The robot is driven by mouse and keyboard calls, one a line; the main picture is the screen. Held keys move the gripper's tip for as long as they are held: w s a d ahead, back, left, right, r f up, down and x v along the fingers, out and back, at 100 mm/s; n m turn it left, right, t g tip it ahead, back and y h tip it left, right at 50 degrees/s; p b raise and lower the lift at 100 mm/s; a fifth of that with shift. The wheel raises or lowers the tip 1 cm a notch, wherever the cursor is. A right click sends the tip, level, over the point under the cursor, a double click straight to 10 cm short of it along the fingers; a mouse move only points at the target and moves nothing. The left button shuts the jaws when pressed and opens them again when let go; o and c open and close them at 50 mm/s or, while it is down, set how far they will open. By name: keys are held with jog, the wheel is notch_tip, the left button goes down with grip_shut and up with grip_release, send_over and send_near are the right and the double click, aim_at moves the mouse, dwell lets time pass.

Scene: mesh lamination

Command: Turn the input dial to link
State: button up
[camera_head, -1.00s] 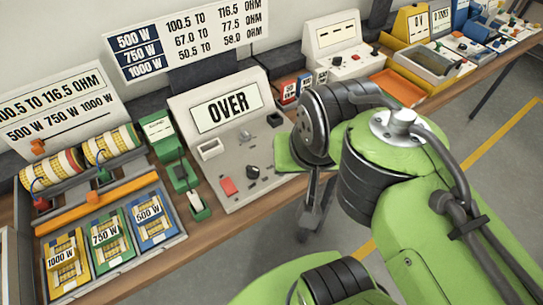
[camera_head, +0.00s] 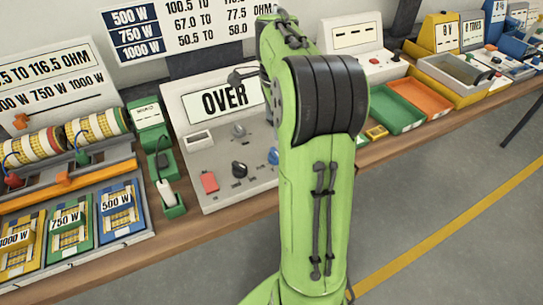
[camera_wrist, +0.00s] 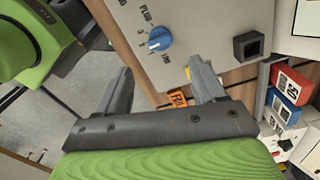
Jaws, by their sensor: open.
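The grey console (camera_head: 190,108) has a display reading OVER (camera_head: 224,100). On its panel are a grey knob (camera_head: 238,130), a black knob (camera_head: 239,169), a red switch (camera_head: 208,182) and a blue dial (camera_head: 273,156), which my arm partly hides. In the wrist view the blue dial (camera_wrist: 158,37) has a white pointer mark and small printed labels around it, too small to read surely. My gripper (camera_wrist: 160,78) is open and empty. Its fingertips are apart from the blue dial, which lies past them, roughly between the two in the picture. In the head view the gripper is mostly hidden behind my arm.
A black square part (camera_wrist: 248,45) stands on the panel right of the dial. A green device (camera_head: 163,165) is left of the console. Green (camera_head: 395,110) and orange (camera_head: 428,97) trays lie to the right. Resistor cards (camera_head: 120,208) lie front left.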

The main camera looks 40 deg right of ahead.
aim_at(275, 151)
notch_tip(275, 151, down, 11)
jog(key=b, duration=0.3)
jog(key=shift+f+b, duration=0.1)
jog(key=shift+b, duration=0.3)
jog(key=c, duration=1)
